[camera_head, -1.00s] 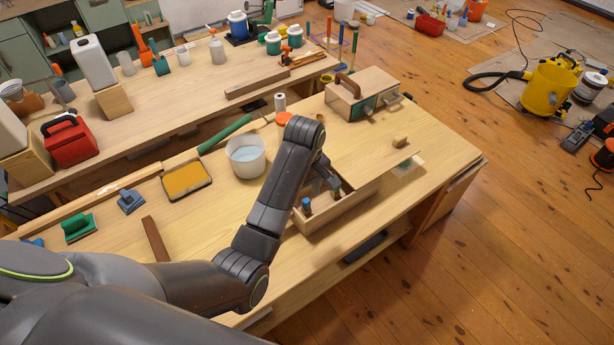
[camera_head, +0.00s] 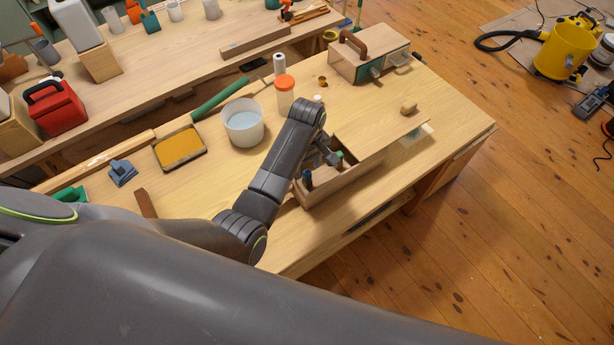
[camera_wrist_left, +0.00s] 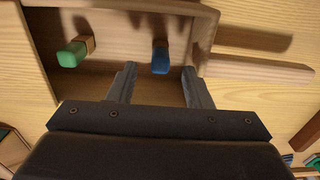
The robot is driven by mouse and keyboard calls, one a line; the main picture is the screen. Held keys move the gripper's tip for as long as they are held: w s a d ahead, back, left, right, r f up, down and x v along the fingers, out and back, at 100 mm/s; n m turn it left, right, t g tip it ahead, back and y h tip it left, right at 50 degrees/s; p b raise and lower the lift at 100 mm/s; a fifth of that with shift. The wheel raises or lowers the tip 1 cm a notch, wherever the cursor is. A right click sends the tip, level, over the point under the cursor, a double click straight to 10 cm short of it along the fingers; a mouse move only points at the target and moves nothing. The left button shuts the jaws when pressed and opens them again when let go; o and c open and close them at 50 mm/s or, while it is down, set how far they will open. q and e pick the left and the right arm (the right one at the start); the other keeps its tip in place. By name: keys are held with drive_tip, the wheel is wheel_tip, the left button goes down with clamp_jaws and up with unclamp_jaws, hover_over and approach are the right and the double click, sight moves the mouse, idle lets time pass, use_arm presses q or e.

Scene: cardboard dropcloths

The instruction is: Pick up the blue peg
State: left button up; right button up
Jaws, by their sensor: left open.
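The blue peg (camera_head: 307,179) stands in an open wooden box (camera_head: 322,195) on the near workbench; it also shows in the left wrist view (camera_wrist_left: 160,61). A green peg (camera_wrist_left: 73,54) is in the same box, to the left in the wrist view. My left gripper (camera_head: 333,158) is over the box, partly hidden by its own arm in the head view. In the wrist view its two fingers are apart and empty, with the blue peg showing between their tips. How far below the tips the peg is, I cannot tell. My right gripper is not in view.
A flat wooden lid or board (camera_head: 385,135) extends beyond the box. A white bucket (camera_head: 243,124), an orange-lidded jar (camera_head: 285,92) and a yellow tray (camera_head: 180,149) stand behind the arm. A wooden case (camera_head: 366,56) is at the bench's far end.

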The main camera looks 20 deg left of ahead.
sight(307, 179)
use_arm(q)
drive_tip(key=shift+s+f, duration=0.1)
drive_tip(key=shift+f, duration=0.7)
wheel_tip(307, 179, down, 4)
drive_tip(key=shift+r, duration=0.2)
drive_tip(key=shift+f, duration=0.75)
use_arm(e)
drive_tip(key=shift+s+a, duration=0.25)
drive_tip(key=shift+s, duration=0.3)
use_arm(q)
clamp_jaws()
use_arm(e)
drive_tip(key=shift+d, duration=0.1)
